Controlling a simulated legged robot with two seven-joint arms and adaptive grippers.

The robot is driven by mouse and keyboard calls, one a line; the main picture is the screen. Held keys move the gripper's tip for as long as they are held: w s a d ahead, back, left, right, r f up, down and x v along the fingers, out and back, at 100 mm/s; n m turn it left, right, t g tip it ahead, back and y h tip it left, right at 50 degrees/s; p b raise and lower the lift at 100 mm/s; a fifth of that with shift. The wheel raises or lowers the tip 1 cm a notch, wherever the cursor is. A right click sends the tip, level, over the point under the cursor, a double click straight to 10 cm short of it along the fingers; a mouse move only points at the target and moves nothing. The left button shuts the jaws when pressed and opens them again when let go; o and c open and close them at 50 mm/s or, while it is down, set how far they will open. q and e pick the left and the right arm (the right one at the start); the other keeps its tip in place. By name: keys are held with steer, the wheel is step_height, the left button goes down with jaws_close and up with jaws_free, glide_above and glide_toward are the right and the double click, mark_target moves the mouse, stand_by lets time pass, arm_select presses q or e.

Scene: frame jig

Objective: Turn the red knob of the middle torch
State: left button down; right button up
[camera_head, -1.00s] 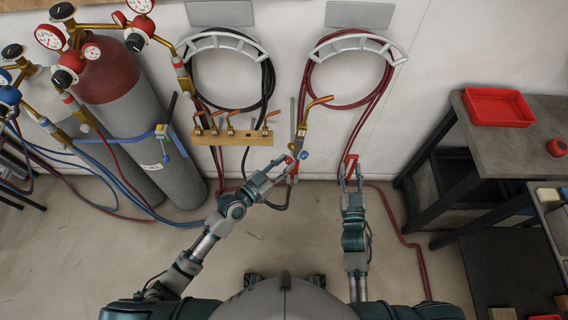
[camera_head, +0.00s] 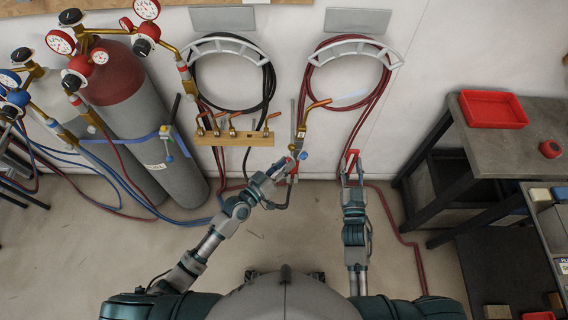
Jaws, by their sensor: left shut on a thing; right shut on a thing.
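The middle torch (camera_head: 301,131) is a brass torch standing upright in front of the wall, its copper tip bent to the right. A pale bluish-white streak (camera_head: 350,97) extends right from near the tip, like a flame. A blue knob (camera_head: 304,155) shows at the torch's lower right. My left gripper (camera_head: 287,165) is at the lower left of the torch, shut on the red knob, which its fingers mostly hide. My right gripper (camera_head: 351,170) is shut on a small red tool (camera_head: 351,157), apart from the torch and to its right.
Several other torches hang on a wooden rack (camera_head: 235,140) to the left. Hoses hang coiled on two wall holders (camera_head: 224,44). Gas cylinders (camera_head: 128,85) stand at left. A dark table (camera_head: 535,125) with a red tray (camera_head: 493,109) stands at right. Hoses lie on the floor.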

arm_select(q)
steer(key=n, duration=0.1)
steer(key=n+p, duration=0.1)
steer(key=n, duration=0.1)
steer(key=n+p, duration=0.1)
steer(key=n, duration=0.1)
steer(key=shift+w+r+y, duration=0.1)
steer(key=shift+r+y, duration=0.15)
steer(key=shift+y, duration=0.05)
steer(key=shift+a, duration=0.1)
steer(key=c, duration=1.3)
jaws_free()
steer(key=o, duration=0.4)
steer(key=shift+f, duration=0.1)
steer(key=shift+w+f, duration=0.1)
